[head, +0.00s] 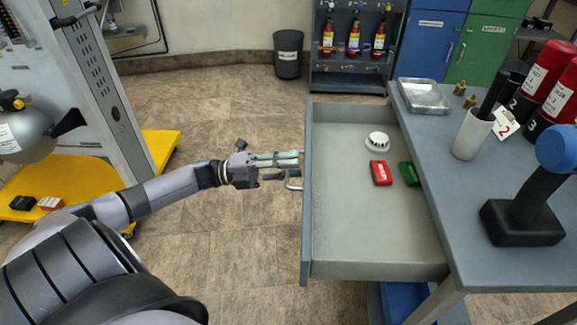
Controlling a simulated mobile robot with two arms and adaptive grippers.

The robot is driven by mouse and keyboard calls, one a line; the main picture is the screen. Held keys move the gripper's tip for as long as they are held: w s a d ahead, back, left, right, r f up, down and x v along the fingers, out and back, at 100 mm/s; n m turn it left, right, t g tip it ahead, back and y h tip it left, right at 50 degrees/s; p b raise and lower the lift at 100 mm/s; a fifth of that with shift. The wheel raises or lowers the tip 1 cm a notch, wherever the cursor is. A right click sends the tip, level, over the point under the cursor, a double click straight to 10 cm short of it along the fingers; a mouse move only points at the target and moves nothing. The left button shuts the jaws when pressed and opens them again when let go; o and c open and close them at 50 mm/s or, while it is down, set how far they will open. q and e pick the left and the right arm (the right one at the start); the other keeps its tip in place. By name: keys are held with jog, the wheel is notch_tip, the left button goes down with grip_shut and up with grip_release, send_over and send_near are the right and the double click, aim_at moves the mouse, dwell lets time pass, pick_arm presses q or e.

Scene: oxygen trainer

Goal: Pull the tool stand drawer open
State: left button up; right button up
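The tool stand (455,215) is a grey table on the right. Its drawer (365,235) is pulled far out to the left, with its inside in view. A metal handle (293,181) sits on the drawer's left front. My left gripper (290,162) reaches in from the left, with its fingertips at the drawer front, right by the handle. The fingers partly overlap the handle, and I cannot tell whether they grip it. My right gripper is not in view.
In the drawer lie a white round detector (377,141), a red box (381,173) and a green box (409,174). A metal tray (424,96) and red cylinders (541,75) stand on the top. A yellow platform (160,147) is at left. The floor between is clear.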

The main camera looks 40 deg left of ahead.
pick_arm(q)
jog(key=v, duration=1.2)
dwell(0.5)
